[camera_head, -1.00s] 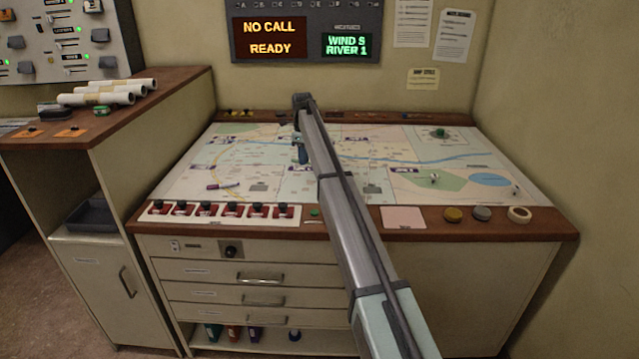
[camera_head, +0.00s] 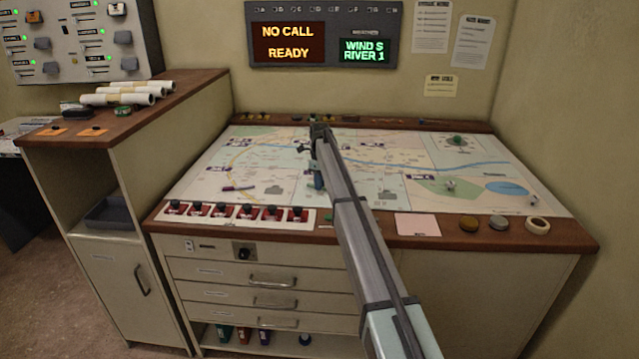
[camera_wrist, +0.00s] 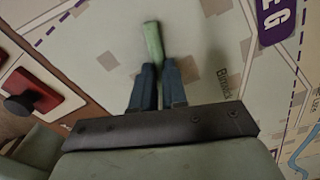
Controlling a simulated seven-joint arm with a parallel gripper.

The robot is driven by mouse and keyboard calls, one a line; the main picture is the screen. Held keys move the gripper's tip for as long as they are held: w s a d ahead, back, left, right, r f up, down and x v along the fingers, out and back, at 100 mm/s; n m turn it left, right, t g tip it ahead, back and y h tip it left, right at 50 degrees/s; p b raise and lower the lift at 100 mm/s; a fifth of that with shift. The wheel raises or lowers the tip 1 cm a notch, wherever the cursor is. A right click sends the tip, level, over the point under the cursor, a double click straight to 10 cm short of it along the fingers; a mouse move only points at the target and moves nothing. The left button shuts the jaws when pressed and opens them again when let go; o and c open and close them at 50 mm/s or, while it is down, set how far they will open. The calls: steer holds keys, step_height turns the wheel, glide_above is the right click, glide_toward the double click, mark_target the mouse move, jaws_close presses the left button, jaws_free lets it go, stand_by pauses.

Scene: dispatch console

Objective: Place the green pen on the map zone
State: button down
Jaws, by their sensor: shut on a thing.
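My gripper (camera_wrist: 157,70) is shut on the green pen (camera_wrist: 152,38), whose pale green end sticks out beyond the fingertips in the wrist view. The held part is hidden between the fingers. The pen is over the printed map (camera_wrist: 205,50), with its edge and a red switch to the left. I cannot tell whether it touches the map. In the head view my gripper (camera_head: 318,178) is over the left-middle of the map (camera_head: 215,180), behind the switch row. The pen cannot be made out there.
Red switches (camera_head: 245,212) line the map's front left edge. A pink pad (camera_head: 417,225), round discs (camera_head: 469,224) and a tape roll (camera_head: 537,225) sit on the front ledge. The map's right part is mostly clear.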

steer(key=shift+f, duration=0.2)
steer(key=c, duration=1.2)
jaws_free()
steer(key=shift+o, duration=0.2)
step_height(320, 180, up, 12)
steer(key=shift+r, duration=0.2)
